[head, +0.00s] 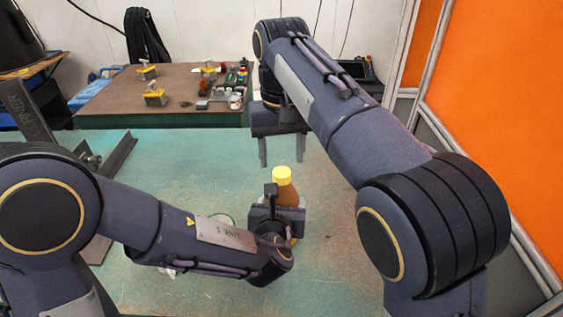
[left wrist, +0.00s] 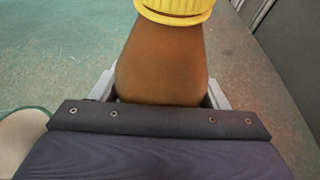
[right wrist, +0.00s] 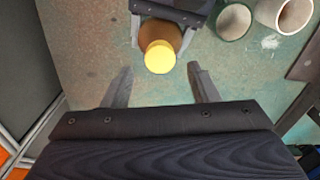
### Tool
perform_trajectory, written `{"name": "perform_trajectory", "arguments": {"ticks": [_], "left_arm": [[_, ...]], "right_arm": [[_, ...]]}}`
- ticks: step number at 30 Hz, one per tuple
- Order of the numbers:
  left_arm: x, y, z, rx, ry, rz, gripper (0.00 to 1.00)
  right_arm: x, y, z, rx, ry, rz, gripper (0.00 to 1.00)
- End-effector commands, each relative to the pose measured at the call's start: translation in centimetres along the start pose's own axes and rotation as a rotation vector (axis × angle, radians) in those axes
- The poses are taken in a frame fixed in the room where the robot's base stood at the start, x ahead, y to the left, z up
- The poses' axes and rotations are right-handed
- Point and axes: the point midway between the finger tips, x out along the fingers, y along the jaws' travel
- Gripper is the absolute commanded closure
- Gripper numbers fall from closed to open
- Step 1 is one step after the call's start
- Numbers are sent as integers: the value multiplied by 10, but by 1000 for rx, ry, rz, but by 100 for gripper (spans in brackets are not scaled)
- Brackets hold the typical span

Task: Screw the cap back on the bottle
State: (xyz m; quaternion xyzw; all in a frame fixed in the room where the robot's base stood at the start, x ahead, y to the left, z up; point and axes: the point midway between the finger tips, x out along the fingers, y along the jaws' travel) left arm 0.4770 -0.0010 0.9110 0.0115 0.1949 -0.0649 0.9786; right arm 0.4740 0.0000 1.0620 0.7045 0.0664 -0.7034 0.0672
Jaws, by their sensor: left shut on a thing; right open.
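A brown bottle (head: 286,193) stands upright with a yellow cap (head: 282,174) on its top; how tightly the cap sits cannot be told. In the left wrist view the bottle body (left wrist: 162,65) is between the fingers, below the ribbed cap (left wrist: 175,8). My left gripper (head: 277,212) is shut on the bottle. My right gripper (head: 284,158) is open and empty, pointing down beyond the bottle in the head view. In the right wrist view the cap (right wrist: 160,57) shows ahead of the open fingers (right wrist: 160,85), apart from them.
Two round open containers (right wrist: 233,21) (right wrist: 292,14) stand near the bottle, mostly hidden by my left arm in the head view. A brown-topped table (head: 165,95) with yellow clamps and small tools is at the back. A dark steel angle (head: 112,158) lies at left. Green surface around the bottle's right is clear.

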Motion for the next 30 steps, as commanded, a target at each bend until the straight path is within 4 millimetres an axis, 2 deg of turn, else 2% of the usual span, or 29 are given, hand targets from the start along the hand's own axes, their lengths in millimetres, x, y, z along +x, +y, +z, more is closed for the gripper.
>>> {"name": "perform_trajectory", "arguments": {"ticks": [3,10,14,24,30], "left_arm": [[0,0,0,0,-1,0,96],[0,0,0,0,-1,0,96],[0,0,0,0,-1,0,96],[0,0,0,0,-1,0,96],[0,0,0,0,-1,0,96]], "right_arm": [[-8,0,0,-1,0,-1,46],[-8,0,0,-1,-2,0,46],[-10,0,0,-35,-2,0,49],[-38,0,0,-513,-2,-1,49],[-43,0,0,-600,-3,-1,49]]}}
